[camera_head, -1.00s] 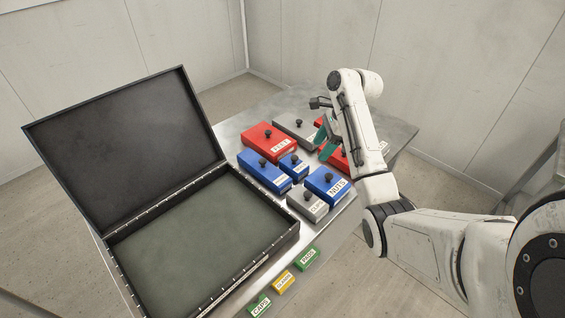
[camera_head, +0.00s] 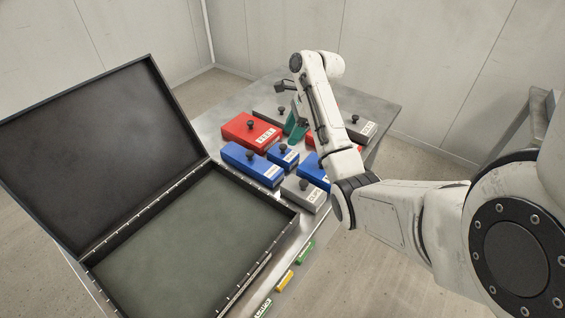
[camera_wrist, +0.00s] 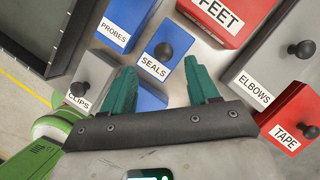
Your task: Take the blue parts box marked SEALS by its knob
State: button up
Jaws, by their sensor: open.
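The small blue SEALS box (camera_wrist: 154,62) has a round black knob on top and a white label. In the wrist view it lies just beyond and between my two green fingertips. In the head view the SEALS box (camera_head: 286,160) sits among the other boxes on the metal table. My gripper (camera_wrist: 159,67) is open, with nothing between its fingers. In the head view my gripper (camera_head: 297,127) is partly hidden by my arm, above the table and to the right of the SEALS box.
Blue PROBES box (camera_wrist: 122,14) is close left of SEALS, red FEET box (camera_wrist: 222,18) to the right. Grey CLIPS (camera_wrist: 92,80), grey ELBOWS (camera_wrist: 262,75) and red TAPE (camera_wrist: 295,118) flank the fingers. An open black case (camera_head: 190,245) stands at left, empty.

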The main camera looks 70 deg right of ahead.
aim_at(283, 145)
jog(key=shift+d+x, duration=0.2)
jog(key=shift+x, duration=2.55)
jog(key=shift+w, duration=0.15)
grip_shut()
